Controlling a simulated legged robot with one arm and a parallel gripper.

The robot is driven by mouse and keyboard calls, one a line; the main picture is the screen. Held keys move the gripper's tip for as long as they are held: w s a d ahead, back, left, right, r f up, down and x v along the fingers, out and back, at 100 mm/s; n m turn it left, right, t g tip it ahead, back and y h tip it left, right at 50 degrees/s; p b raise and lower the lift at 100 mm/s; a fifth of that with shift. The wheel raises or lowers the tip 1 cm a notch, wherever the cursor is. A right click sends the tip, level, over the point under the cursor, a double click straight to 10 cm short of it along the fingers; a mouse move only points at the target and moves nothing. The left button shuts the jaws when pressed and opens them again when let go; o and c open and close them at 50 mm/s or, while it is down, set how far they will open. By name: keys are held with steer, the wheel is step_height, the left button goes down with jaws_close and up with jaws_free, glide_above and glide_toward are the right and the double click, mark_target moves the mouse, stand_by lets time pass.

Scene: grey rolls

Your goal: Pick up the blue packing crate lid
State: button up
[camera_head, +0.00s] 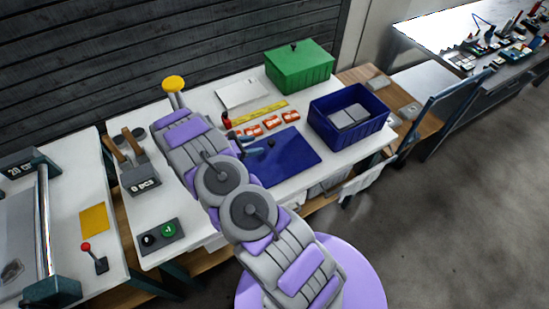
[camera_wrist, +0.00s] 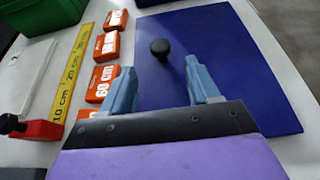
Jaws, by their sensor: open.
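The blue packing crate lid (camera_head: 285,160) lies flat on the white table in the head view, in front of the open blue crate (camera_head: 372,116). In the wrist view the lid (camera_wrist: 215,45) is a flat blue panel with a round black knob (camera_wrist: 160,48) on top. My gripper (camera_wrist: 160,85) is open and empty, its two blue-grey fingers apart over the near part of the lid. The knob shows beyond the fingertips, between them in the picture. In the head view my gripper (camera_head: 250,145) is at the lid's left edge, partly hidden by my arm.
Orange blocks (camera_head: 271,122) and a yellow ruler (camera_head: 258,111) lie behind the lid. A green box (camera_head: 299,68) with a black knob stands at the back. A white panel (camera_head: 242,93) lies left of it. The blue crate holds grey pieces.

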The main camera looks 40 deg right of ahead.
mark_target(270, 141)
steer(key=x, duration=0.5)
steer(key=b+x, duration=0.1)
steer(key=x, duration=0.1)
steer(key=shift+d+r, duration=0.2)
steer(key=shift+d, duration=0.15)
steer(key=shift+a+r, duration=0.25)
steer(key=shift+a, duration=0.7)
steer(key=shift+c, duration=0.7)
steer(key=shift+d+f, duration=0.15)
steer(key=shift+d, duration=0.55)
steer(key=c, duration=0.5)
steer(key=shift+d+f, duration=0.1)
steer(key=shift+d, duration=0.1)
steer(key=shift+c, duration=1.2)
steer(key=shift+a, duration=0.4)
jaws_close()
steer(key=shift+a+r, duration=0.25)
steer(key=shift+a, duration=0.1)
